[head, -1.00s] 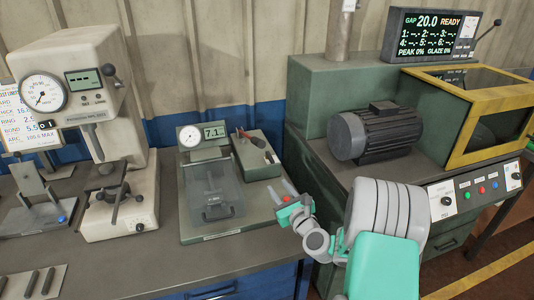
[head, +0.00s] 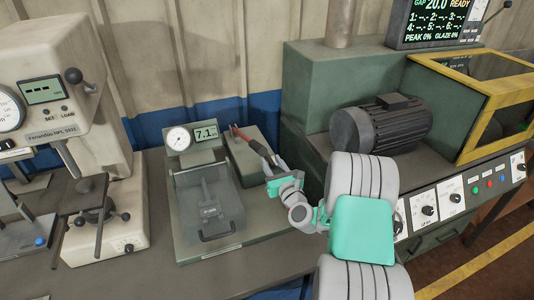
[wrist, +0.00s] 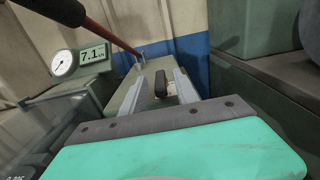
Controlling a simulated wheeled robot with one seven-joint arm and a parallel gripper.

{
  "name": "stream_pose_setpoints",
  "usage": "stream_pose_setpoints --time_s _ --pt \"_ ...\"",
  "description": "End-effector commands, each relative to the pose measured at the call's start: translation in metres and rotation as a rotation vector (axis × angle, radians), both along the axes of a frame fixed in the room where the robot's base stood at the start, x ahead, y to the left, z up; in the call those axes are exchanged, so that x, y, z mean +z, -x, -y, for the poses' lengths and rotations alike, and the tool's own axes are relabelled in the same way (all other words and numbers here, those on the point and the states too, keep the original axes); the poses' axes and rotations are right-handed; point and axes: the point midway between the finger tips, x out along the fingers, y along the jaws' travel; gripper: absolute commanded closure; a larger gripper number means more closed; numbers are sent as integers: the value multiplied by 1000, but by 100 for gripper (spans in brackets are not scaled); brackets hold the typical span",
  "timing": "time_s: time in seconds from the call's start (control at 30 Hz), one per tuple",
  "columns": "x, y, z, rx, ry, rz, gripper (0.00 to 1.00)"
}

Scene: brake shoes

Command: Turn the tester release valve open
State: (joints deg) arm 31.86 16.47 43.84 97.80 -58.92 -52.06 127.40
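The tester (head: 212,205) stands on the bench with a round gauge and a display reading 7.1. My gripper (head: 274,168) is at the right end of this block, near the lever's grip. In the wrist view my gripper (wrist: 160,90) is open. A small dark knob (wrist: 160,84), apparently the release valve, shows between the two fingers, with a gap on each side. I cannot tell how deep the fingers reach around it. In the head view my gripper hides the knob.
The lever (wrist: 112,35) slants across the upper left of the wrist view, close to my gripper. A green machine with a dark motor (head: 382,125) stands to the right. A beige hardness tester (head: 75,120) stands at the left. Some bench front is bare.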

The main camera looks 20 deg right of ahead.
Motion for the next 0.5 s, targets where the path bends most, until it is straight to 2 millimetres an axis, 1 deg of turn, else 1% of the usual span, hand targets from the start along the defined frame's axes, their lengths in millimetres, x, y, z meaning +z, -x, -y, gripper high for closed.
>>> stream_pose_setpoints --time_s 0.03,0.1,0.2,0.3,0.5 --pt "3 -11 -1 3 1 1 64" --pt "2 -23 -1 2 2 1 64" --pt "1 -35 0 0 1 0 64" --pt "1 -41 0 -1 0 1 64" --pt "0 -41 1 -2 0 1 64"
